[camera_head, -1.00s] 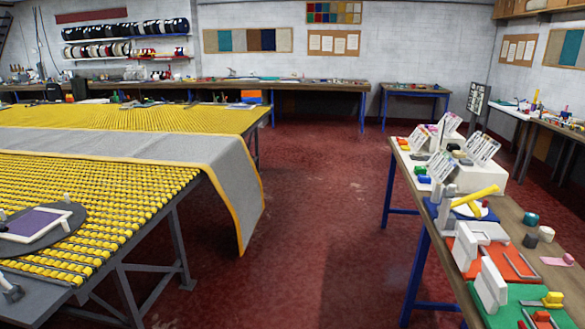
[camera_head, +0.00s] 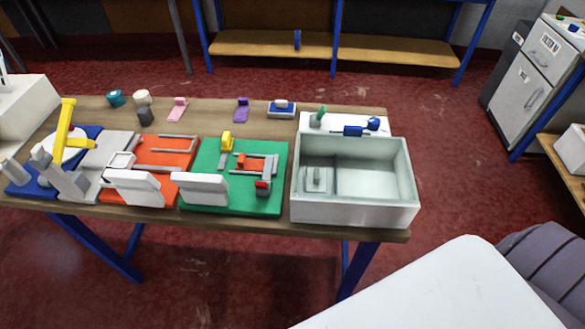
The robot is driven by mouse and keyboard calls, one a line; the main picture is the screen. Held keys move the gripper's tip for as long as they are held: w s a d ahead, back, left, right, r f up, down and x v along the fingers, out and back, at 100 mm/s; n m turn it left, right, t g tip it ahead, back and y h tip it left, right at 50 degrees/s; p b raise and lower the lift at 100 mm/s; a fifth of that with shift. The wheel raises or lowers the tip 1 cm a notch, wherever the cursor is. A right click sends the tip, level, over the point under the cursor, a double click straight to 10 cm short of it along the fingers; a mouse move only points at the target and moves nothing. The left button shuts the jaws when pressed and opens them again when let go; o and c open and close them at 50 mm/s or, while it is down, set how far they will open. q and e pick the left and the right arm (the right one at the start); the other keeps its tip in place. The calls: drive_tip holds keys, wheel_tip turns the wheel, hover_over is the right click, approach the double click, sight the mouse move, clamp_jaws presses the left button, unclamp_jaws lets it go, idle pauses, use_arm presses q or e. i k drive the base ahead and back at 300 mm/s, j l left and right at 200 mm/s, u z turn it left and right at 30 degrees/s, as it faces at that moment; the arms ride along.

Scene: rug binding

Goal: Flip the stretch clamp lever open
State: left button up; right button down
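A workbench (camera_head: 200,98) carries several coloured fixtures, and none is labelled as the stretch clamp. The green board (camera_head: 215,206) bears a yellow-handled part (camera_head: 226,142), a red and grey clamp-like part (camera_head: 258,168) and a white tilted plate (camera_head: 201,189) at its front. The orange board (camera_head: 178,145) has grey bars and another white plate (camera_head: 134,187). The blue board (camera_head: 22,188) at left has a raised yellow lever (camera_head: 64,128) above a white disc. I cannot tell which lever is the stretch clamp's, or whether it is open. Neither gripper shows.
A white sink-like basin (camera_head: 355,209) stands at the bench's right end. Small pink (camera_head: 177,110), purple (camera_head: 242,109) and teal (camera_head: 116,98) items lie along the back. A grey cabinet (camera_head: 530,85) stands far right. A white surface at lower right is unclear.

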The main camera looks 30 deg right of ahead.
sight(258, 185)
drive_tip(key=i+j+z, duration=0.2)
drive_tip(key=j+z, duration=0.2)
drive_tip(key=i+j+z, duration=0.1)
drive_tip(key=j+z, duration=0.35)
drive_tip(key=j, duration=0.2)
drive_tip(key=j+z, duration=0.4)
drive_tip(key=j, duration=0.15)
drive_tip(key=j+z, duration=0.4)
drive_tip(key=j, duration=0.2)
